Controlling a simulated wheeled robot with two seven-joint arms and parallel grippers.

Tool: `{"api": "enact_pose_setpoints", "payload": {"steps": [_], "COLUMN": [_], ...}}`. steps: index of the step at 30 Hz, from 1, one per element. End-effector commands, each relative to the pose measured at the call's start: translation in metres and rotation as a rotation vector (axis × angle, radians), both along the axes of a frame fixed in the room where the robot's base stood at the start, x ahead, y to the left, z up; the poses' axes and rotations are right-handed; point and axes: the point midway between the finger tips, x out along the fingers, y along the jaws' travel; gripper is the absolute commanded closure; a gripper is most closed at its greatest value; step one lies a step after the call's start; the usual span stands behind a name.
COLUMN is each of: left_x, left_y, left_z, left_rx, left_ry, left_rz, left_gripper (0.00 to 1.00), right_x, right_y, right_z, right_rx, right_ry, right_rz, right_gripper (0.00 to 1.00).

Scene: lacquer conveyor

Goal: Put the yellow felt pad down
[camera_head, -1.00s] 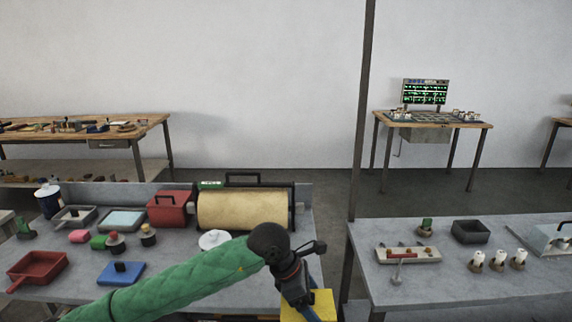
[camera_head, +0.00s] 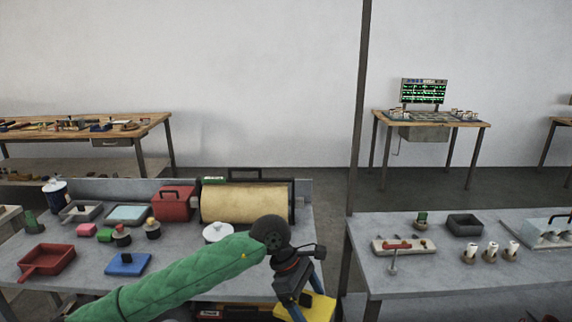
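My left arm, in a green quilted sleeve, comes in from the left over the front of the grey bench. Its dark gripper (camera_head: 300,304) points down at the bottom edge of the view. The yellow felt pad (camera_head: 322,305) is right at its fingers, off the bench's front right corner, and is partly cut off by the frame edge. The gripper appears shut on the pad, but the fingertips are largely hidden. My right gripper is out of view.
The left bench holds a blue block with a dark knob (camera_head: 128,265), a red tray (camera_head: 46,261), a white lidded pot (camera_head: 217,232) and a large tan roller (camera_head: 243,204). A post (camera_head: 359,150) stands before the gap to the right bench (camera_head: 440,275), whose front is mostly clear.

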Motion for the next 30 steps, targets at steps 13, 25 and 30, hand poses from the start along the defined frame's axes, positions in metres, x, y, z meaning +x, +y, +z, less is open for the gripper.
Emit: {"api": "enact_pose_setpoints", "payload": {"steps": [13, 25, 30], "left_x": [-0.013, -0.018, -0.015], "left_y": [0.026, 0.105, 0.153], "left_z": [-0.029, -0.083, -0.102], "left_rx": [0.004, 0.006, 0.004], "left_ry": [0.003, 0.004, 0.004], "left_rz": [-0.678, -1.205, -1.261], "left_gripper": [0.36, 0.36, 0.36], "right_x": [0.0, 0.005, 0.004], "right_y": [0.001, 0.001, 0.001], "right_z": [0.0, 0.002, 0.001], "right_rx": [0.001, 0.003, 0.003], "right_ry": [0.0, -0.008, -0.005], "right_rz": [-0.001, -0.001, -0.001], "right_gripper": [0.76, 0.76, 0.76]}}
